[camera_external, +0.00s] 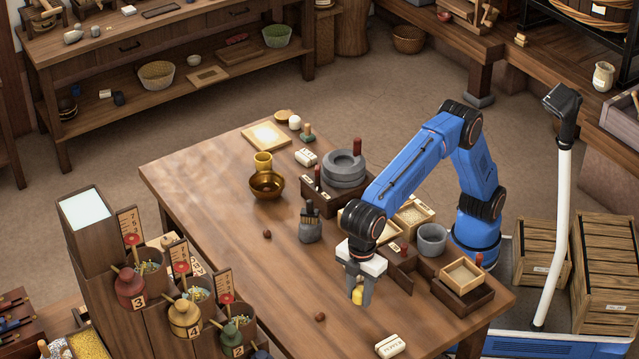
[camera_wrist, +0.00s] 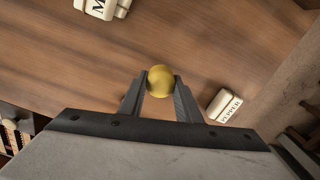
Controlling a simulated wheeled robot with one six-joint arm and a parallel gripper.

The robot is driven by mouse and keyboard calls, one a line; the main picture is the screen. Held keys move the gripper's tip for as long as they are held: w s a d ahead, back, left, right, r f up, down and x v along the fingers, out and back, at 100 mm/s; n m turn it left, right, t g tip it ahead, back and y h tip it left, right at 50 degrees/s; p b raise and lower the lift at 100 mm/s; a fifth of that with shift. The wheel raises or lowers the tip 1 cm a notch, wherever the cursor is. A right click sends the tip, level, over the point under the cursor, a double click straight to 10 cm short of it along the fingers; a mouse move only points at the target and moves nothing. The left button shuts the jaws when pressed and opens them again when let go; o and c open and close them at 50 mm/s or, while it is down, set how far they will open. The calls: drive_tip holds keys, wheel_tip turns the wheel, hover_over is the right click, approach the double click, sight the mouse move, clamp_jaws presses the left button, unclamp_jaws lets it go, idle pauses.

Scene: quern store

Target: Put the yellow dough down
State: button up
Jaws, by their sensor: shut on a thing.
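The yellow dough (camera_external: 357,294) is a small ball between the fingertips of my gripper (camera_external: 359,290) in the external view. In the wrist view, the yellow dough (camera_wrist: 160,81) sits between the two grey fingers of my gripper (camera_wrist: 160,88), which touch it on both sides. My gripper is shut on it and points down over the front right part of the wooden table (camera_external: 225,200). I cannot tell how high the ball is above the wood.
A white block marked PEPPER (camera_external: 390,346) lies near the front edge. A small brown ball (camera_external: 320,317) lies left of my gripper. The table's left middle is clear.

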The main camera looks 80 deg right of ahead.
sight(359, 304)
drive_tip(key=shift+f, duration=1.95)
drive_tip(key=shift+f, duration=0.1)
drive_tip(key=o, duration=1.1)
drive_tip(key=shift+c, duration=0.2)
wheel_tip(359, 304, up, 12)
drive_tip(key=shift+r, duration=0.1)
